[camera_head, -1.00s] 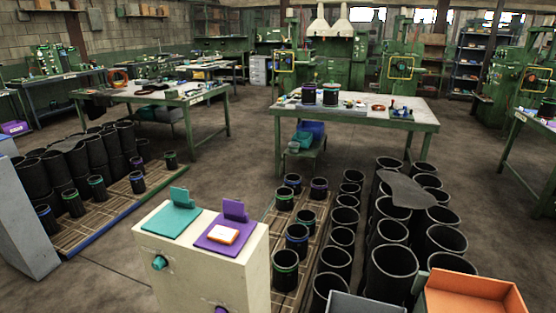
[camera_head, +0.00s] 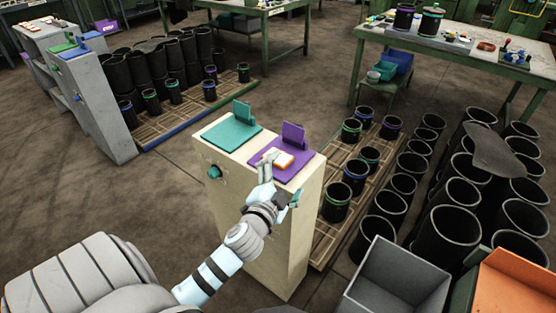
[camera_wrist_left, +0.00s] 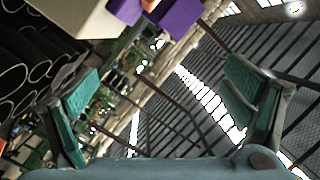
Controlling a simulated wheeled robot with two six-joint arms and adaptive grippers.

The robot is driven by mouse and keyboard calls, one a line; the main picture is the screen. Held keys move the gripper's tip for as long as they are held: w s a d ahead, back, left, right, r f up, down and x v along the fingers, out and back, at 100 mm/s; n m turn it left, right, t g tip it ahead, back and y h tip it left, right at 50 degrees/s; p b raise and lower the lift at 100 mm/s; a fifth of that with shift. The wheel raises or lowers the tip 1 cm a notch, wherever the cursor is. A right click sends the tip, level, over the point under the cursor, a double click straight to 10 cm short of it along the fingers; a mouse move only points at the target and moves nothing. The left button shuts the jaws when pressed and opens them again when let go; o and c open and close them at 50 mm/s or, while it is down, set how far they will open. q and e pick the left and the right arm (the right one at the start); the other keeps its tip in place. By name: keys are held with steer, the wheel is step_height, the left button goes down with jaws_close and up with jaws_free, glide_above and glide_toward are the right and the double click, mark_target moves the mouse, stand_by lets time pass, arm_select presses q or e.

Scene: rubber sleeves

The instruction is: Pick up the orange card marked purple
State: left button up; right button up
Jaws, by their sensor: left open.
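The orange card (camera_head: 285,160), with a white top face, lies on the purple pad (camera_head: 303,170) on top of a cream stand (camera_head: 296,225). Any marking on it is too small to read. My left gripper (camera_head: 281,182) is open at the stand's front edge, close to the card on its near side, and partly covers the pad. In the left wrist view its two green-padded fingers (camera_wrist_left: 165,100) are wide apart with nothing between them. That view shows a bit of orange (camera_wrist_left: 147,4) and the purple pad (camera_wrist_left: 180,18) at the top edge. My right gripper is out of view.
A teal pad (camera_head: 231,132) with an upright plate sits left of the purple one. Black sleeves (camera_head: 335,200) stand on a wooden pallet to the right. A grey bin (camera_head: 395,280) and an orange tray (camera_head: 515,285) are at the lower right. Open floor lies left.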

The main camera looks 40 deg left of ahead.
arm_select(q)
steer(key=w+d+r+m+g+h, duration=0.1)
steer(key=w+d+r+m+h, duration=0.2)
steer(key=d+r+m+h, duration=0.75)
steer(key=w+d+r+m+h, duration=0.35)
steer(key=r+m+h, duration=0.3)
steer(key=m, duration=0.85)
steer(key=w+a+f+m+g+y, duration=0.2)
steer(key=a+f+m+g+y, duration=0.45)
steer(key=a, duration=0.25)
steer(key=s+a+n+g+y, duration=0.2)
steer(key=s+a+y, duration=0.1)
steer(key=a, duration=0.4)
steer(key=s+a+n+g+y, duration=0.1)
steer(key=s+a+g+y, duration=0.15)
steer(key=a, duration=0.55)
steer(key=shift+y, duration=0.3)
steer(key=x, duration=0.4)
steer(key=b+x, duration=0.1)
steer(key=x, duration=0.4)
steer(key=s+b+x, duration=0.1)
steer(key=x, duration=0.3)
steer(key=shift+w+d+f, duration=0.2)
steer(key=shift+d+f, duration=0.05)
steer(key=shift+f, duration=0.25)
steer(key=shift+w+f, duration=0.2)
steer(key=shift+f, duration=0.05)
